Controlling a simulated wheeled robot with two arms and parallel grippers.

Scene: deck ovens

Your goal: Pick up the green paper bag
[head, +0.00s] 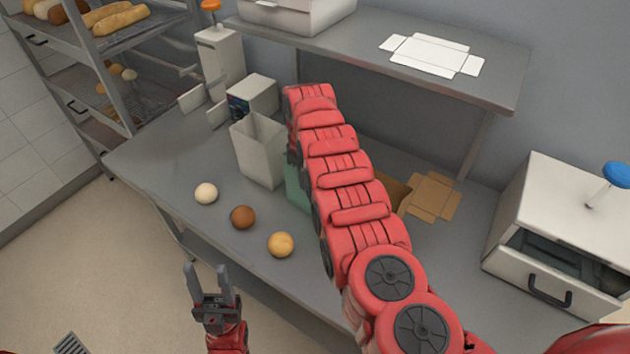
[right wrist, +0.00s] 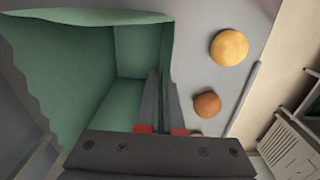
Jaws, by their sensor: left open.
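The green paper bag (head: 297,184) stands on the grey table, mostly hidden behind my red right arm in the head view. The right wrist view looks down into the open bag (right wrist: 90,75), which looks empty. My right gripper (right wrist: 163,85) has its two dark fingers close together at the bag's side wall, one inside and one outside, pinching it. The right gripper is hidden in the head view. My left gripper (head: 208,268) is open and empty, in front of the table's near edge.
A white bag (head: 258,150) stands left of the green one. A white ball-shaped bun (head: 206,193), a brown bun (head: 242,217) and a golden bun (head: 281,244) lie along the front. Flat brown cardboard (head: 432,197) and an oven-like box (head: 560,215) are at right; a shelf (head: 500,75) hangs above.

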